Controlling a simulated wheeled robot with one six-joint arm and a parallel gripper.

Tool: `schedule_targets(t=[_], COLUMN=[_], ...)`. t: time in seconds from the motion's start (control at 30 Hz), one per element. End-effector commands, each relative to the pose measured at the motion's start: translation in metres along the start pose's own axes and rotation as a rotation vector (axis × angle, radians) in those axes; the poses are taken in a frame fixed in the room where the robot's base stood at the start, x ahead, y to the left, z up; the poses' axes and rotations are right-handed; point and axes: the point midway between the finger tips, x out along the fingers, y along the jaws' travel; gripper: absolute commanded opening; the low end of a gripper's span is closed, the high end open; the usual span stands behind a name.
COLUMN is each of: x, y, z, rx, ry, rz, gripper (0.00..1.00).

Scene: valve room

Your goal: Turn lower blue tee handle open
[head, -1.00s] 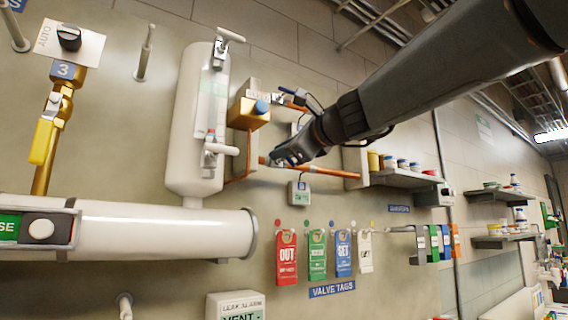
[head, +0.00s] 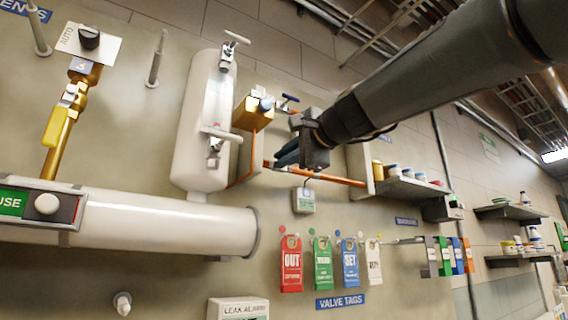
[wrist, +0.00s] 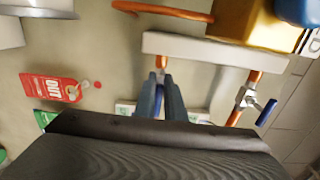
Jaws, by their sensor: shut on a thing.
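My gripper (head: 284,160) is at the lower copper pipe, right of the white tank. In the wrist view its two bluish-grey fingers (wrist: 161,88) are closed on the lower blue tee handle (wrist: 159,103), of which only a thin blue strip shows between them. In the head view my gripper hides that handle and its valve. The upper blue tee handle (head: 290,98) stands clear above my gripper. It also shows at the right of the wrist view (wrist: 267,112), on its own copper pipe.
A yellow block with a blue knob (head: 252,112) is left of my gripper. The white tank (head: 203,160) stands further left. A small grey-white box (head: 303,201) and hanging valve tags (head: 291,265) are below. A shelf with jars (head: 410,188) is at the right.

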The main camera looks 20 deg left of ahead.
Motion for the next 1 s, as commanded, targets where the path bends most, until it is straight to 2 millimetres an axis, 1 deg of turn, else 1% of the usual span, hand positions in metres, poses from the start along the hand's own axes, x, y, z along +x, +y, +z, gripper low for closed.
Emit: schedule_targets(t=[0.53,0.57,0.6,0.67,0.9,1.0], x=[0.0002,0.0002,0.0002,0.0002,0.0001,-0.0029], y=[0.0011,0.0011,0.0011,0.0011,0.0008,0.0008], z=[0.0003,0.0003,0.0003,0.0002,0.0001,-0.0002], rx=[-0.024,-0.024,-0.024,-0.024,-0.023,-0.023], ry=[-0.001,-0.001,-0.001,-0.001,0.000,0.000], rz=[0.001,0.002,0.001,0.001,0.001,0.000], gripper=[0.00,0.13,0.20,0.28,0.28,0.28])
